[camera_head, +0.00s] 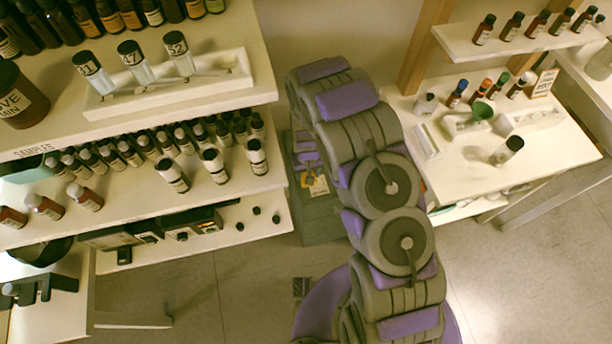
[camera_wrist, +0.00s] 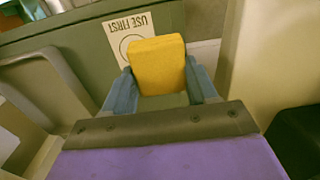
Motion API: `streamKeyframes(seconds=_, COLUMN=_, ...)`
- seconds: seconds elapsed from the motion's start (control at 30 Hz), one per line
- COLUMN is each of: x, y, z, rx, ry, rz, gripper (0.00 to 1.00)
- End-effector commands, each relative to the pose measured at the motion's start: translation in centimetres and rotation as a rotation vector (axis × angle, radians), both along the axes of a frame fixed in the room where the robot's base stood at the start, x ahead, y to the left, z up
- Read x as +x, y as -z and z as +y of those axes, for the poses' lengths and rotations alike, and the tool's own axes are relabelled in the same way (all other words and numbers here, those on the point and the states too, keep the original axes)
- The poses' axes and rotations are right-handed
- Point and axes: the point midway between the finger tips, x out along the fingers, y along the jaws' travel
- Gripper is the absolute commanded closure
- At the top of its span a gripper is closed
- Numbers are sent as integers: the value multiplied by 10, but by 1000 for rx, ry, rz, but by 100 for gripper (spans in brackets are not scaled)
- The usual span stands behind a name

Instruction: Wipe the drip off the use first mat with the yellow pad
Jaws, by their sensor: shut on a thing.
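The yellow pad (camera_wrist: 158,66) is held between the two blue fingers of my gripper (camera_wrist: 160,84) in the wrist view. The use first mat (camera_wrist: 146,22) is a pale sheet with dark lettering, just beyond the pad. A dark ring shows on it, partly covered by the pad; I cannot make out a separate drip. In the head view the mat (camera_head: 319,187) is a small pale patch low between the shelf and the table, with the yellow pad (camera_head: 308,181) at its edge. I cannot tell whether the pad touches the mat.
The mat lies on a grey-green surface (camera_head: 322,226). A shelf unit (camera_head: 262,182) with many bottles stands close on the left. A white table (camera_head: 555,150) with bottles and a green funnel (camera_head: 482,110) stands on the right. Floor is open in front of the shelf.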

Motion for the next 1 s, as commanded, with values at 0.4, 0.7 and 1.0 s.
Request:
streamKeyframes(seconds=0.4, x=5, y=-34, z=-2, rx=-2, ry=3, rz=0, gripper=76)
streamKeyframes(seconds=0.7, x=5, y=-35, z=-3, rx=-1, ry=2, rz=1, gripper=76)
streamKeyframes(seconds=1.0, x=6, y=-37, z=-4, rx=-1, ry=5, rz=0, gripper=76)
